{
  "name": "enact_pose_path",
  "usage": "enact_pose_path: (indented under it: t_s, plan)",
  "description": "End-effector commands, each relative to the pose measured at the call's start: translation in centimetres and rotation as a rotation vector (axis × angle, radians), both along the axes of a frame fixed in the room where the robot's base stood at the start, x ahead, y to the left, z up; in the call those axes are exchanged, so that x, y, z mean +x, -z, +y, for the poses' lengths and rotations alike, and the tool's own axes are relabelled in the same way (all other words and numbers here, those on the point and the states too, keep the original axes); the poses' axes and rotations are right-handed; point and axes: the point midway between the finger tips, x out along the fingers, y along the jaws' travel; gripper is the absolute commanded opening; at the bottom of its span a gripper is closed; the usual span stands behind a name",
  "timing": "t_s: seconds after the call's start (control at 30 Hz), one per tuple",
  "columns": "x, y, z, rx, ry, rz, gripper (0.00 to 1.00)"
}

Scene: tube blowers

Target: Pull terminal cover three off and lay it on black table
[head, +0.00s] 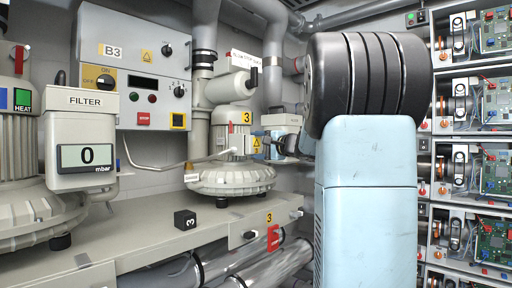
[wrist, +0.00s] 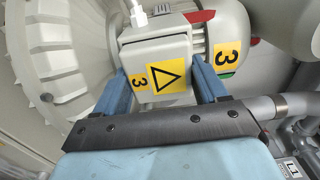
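Terminal cover three (wrist: 160,52) is a grey box with a yellow 3 label and a yellow triangle label. It sits on the side of blower three (head: 232,178), and a white fitting shows at its upper edge in the wrist view. My gripper (wrist: 161,88) has one blue finger along each side of the cover, very close to it. I cannot tell whether the fingers press on it. In the head view the cover (head: 257,145) is small and partly hidden by my gripper (head: 272,145). I see no black table that I can be sure of.
A red tag (head: 274,238) hangs at the bench front. The filter unit (head: 82,140) and control box B3 (head: 140,70) are at the left. Circuit board racks (head: 470,165) fill the right.

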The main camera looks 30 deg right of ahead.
Motion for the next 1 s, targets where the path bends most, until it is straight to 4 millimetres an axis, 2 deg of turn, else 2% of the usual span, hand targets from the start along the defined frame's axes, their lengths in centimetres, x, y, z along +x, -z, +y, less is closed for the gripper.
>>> enact_pose_path:
  t_s: [0.07, 0.4, 1.0]
  plan:
    - [0.0, 0.0, 0.1, 0.000, -0.001, 0.000, 0.56]
    - [0.0, 0.0, 0.1, 0.000, -0.002, -0.001, 0.23]
    - [-1.4, 0.0, -0.4, -0.001, -0.001, 0.000, 0.23]
